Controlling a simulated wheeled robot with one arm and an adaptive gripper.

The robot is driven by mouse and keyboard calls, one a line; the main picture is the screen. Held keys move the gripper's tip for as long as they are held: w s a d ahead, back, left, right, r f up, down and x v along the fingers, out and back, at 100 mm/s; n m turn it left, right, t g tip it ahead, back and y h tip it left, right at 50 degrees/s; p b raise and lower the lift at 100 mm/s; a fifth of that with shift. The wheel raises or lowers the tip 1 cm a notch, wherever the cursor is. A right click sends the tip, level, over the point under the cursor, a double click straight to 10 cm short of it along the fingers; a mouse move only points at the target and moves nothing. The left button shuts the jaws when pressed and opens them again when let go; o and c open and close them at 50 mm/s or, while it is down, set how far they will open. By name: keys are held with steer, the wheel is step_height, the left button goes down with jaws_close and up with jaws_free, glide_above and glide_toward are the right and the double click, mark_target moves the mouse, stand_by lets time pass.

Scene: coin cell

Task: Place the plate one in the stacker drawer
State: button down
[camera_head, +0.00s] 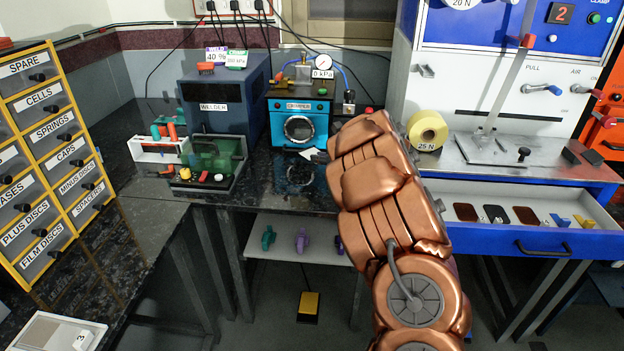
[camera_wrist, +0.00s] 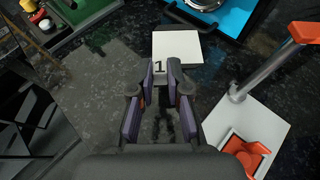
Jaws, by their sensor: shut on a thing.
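The plate one is a flat white square (camera_wrist: 180,46) with a tab marked "1" in the wrist view. My gripper (camera_wrist: 160,78) is shut on the tab, and the plate sticks out beyond the fingertips. I cannot tell whether it touches the dark counter below. In the head view a white corner, likely this plate (camera_head: 312,154), shows left of my copper arm, which hides the gripper. The blue-fronted drawer (camera_head: 500,231) under the white and blue press on the right stands open. It holds dark red pads, small white parts, and blue and yellow pieces.
The blue crimper (camera_head: 299,104) stands behind the plate. The welder (camera_head: 215,100) and a green tray (camera_head: 215,160) are to its left. A yellow roll (camera_head: 428,130) marked 25 N stands right of my arm. In the wrist view a post stands on a white base (camera_wrist: 262,125).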

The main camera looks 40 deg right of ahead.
glide_above(319, 187)
steer(key=f, duration=0.4)
steer(key=shift+w+a+f, duration=0.1)
steer(key=shift+w+a, duration=0.15)
steer(key=shift+d+f+p, duration=0.1)
steer(key=shift+f+p, duration=0.3)
steer(key=shift+f, duration=1.4)
steer(key=shift+f+b, duration=0.1)
steer(key=shift+b, duration=0.2)
steer(key=c, duration=1.1)
jaws_free()
steer(key=shift+c, duration=0.2)
steer(key=shift+r+p, duration=0.3)
steer(key=shift+p, duration=0.15)
steer(key=shift+s+b, duration=0.3)
steer(key=shift+s, duration=0.05)
steer(key=shift+b+v, duration=1.15)
steer(key=shift+v, duration=4.5)
